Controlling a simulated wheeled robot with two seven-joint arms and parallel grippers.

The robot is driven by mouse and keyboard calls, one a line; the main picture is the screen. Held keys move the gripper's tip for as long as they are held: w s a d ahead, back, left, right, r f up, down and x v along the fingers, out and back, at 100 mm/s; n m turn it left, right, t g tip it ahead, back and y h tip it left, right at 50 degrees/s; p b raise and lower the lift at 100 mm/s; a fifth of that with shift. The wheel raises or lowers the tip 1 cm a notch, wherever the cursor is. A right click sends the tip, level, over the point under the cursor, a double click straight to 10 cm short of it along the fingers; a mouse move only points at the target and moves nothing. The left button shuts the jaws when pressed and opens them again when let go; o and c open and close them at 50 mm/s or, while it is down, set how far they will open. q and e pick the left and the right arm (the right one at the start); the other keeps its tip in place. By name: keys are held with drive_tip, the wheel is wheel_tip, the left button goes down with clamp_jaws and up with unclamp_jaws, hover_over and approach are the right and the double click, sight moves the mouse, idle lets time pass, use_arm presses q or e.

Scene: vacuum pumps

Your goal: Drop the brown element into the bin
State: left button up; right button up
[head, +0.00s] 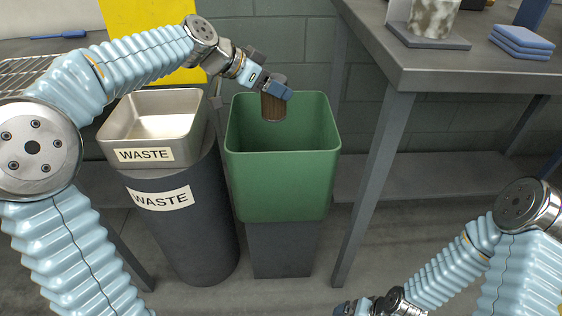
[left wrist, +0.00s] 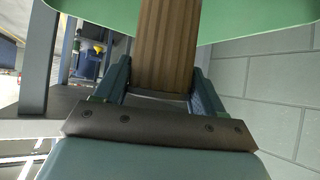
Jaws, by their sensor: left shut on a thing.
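The brown element (head: 273,104) is a ribbed brown cylinder with a greyish top. My left gripper (head: 277,90) is shut on it and holds it over the opening of the green bin (head: 282,184). In the left wrist view the brown element (left wrist: 166,45) stands between the two fingers, with the green bin (left wrist: 235,20) behind it. In the head view my right gripper (head: 352,308) is at the bottom edge, mostly cut off, and its fingers cannot be made out.
A metal tray labelled WASTE (head: 145,155) sits on a dark cylinder labelled WASTE (head: 180,230), left of the green bin. A grey table (head: 440,70) stands at the right, with a blue stack (head: 522,42) and a speckled object (head: 432,17) on it.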

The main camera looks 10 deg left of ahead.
sight(273, 101)
use_arm(q)
wheel_tip(273, 101, down, 4)
drive_tip(key=b, duration=0.2)
drive_tip(key=shift+f+b, duration=0.25)
drive_tip(key=shift+b, duration=0.05)
drive_tip(key=o, duration=1.5)
drive_tip(key=shift+c, duration=0.2)
drive_tip(key=v, duration=1.4)
drive_tip(key=shift+w, duration=0.1)
